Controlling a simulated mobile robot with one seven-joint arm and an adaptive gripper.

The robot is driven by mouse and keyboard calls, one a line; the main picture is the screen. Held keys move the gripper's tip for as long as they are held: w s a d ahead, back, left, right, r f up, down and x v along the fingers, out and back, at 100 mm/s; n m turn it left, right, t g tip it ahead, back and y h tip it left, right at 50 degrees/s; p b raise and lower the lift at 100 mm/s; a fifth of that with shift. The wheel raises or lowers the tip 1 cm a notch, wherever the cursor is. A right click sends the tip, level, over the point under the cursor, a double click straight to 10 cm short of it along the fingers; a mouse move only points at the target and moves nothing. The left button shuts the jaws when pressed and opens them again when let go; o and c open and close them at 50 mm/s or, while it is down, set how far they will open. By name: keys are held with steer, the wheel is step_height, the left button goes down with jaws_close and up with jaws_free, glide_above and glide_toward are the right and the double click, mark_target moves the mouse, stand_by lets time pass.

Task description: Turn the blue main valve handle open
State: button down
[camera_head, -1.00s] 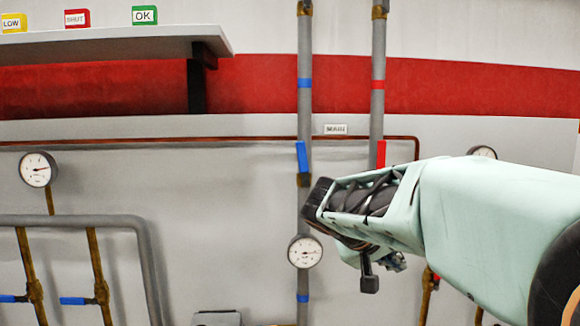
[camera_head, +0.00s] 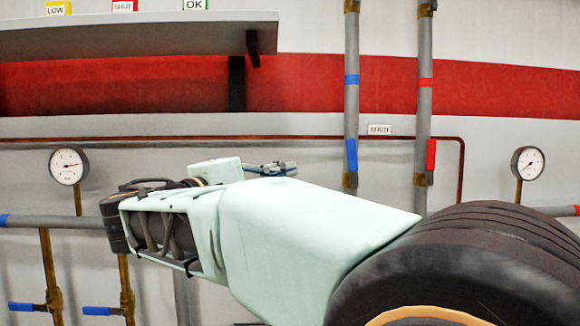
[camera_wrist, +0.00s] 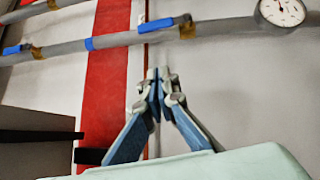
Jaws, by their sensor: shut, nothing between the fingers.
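The blue main valve handle (camera_head: 351,155) points along the left vertical grey pipe, just left of the "MAIN" label (camera_head: 379,129). In the wrist view the blue handle (camera_wrist: 160,25) lies along the pipe, next to a brass fitting. My gripper (camera_wrist: 160,74) is shut and empty, its tips together. In the wrist view the tips appear below the handle and apart from it. In the head view my gripper (camera_head: 282,168) shows partly behind my arm, left of the handle.
A red handle (camera_head: 431,155) sits on the parallel pipe to the right. A shelf (camera_head: 130,38) with LOW, SHUT and OK signs juts out at upper left. A gauge (camera_head: 68,166) and lower pipes with blue handles (camera_head: 100,311) are at left. Another gauge (camera_head: 527,162) is at right.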

mark_target(348, 154)
steer(key=s+d+p+x, duration=0.2)
steer(key=x, duration=1.1)
steer(key=shift+s+r, duration=0.1)
steer(key=shift+d+r+m+g+y, duration=0.15)
steer(key=shift+d+m+g+y, duration=0.1)
steer(key=shift+d, duration=0.15)
steer(key=shift+d+r+m+g+y, duration=0.15)
steer(key=shift+d+r+m, duration=0.1)
steer(key=shift+d, duration=0.15)
steer(key=shift+d+m, duration=0.15)
steer(key=shift+m, duration=0.15)
